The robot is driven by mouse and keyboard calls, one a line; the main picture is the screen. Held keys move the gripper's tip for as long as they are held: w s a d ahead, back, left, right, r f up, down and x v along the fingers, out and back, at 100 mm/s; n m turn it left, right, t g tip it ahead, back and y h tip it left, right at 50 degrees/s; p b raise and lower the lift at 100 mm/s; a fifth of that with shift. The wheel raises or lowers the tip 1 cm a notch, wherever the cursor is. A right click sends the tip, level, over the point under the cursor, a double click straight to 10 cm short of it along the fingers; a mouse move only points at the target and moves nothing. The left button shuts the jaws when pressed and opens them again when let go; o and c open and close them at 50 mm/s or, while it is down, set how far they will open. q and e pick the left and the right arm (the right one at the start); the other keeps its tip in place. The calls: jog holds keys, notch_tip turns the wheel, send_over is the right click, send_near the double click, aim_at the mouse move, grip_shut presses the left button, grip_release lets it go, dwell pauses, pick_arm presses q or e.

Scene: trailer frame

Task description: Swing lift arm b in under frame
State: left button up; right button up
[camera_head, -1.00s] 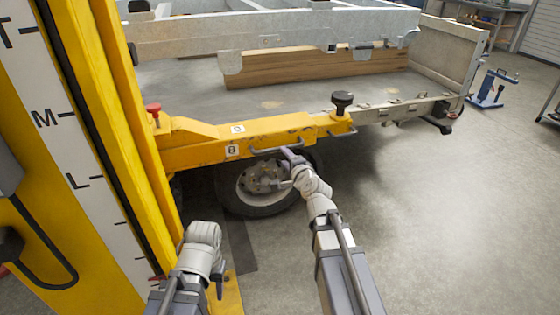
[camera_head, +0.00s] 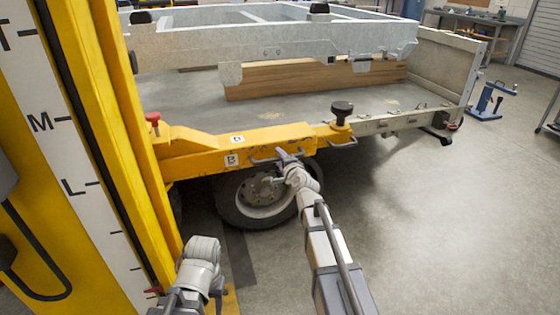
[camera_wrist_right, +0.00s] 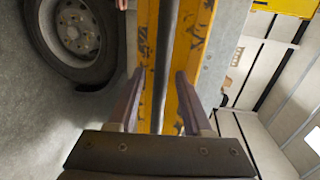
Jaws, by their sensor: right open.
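Lift arm b (camera_head: 200,158) is a yellow beam with a "B" label. It reaches right from the yellow column (camera_head: 125,140) and ends in a black round pad (camera_head: 342,108), near the trailer's side rail. A dark handle bar (camera_head: 262,161) runs along its near side. My right gripper (camera_head: 287,153) is at this handle. In the right wrist view, its open fingers (camera_wrist_right: 158,95) stand either side of the dark bar (camera_wrist_right: 165,60), with the yellow arm behind. My left gripper (camera_head: 219,286) is low beside the column, mostly hidden behind its wrist.
The trailer's grey side rail (camera_head: 400,122) and a wheel (camera_head: 258,195) lie behind and below the arm. A galvanised frame (camera_head: 200,45) rests above the deck. A blue stand (camera_head: 490,100) is at the far right. The floor (camera_head: 430,220) at right is clear.

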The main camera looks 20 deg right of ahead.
grip_shut()
dwell(0.3)
dwell(1.1)
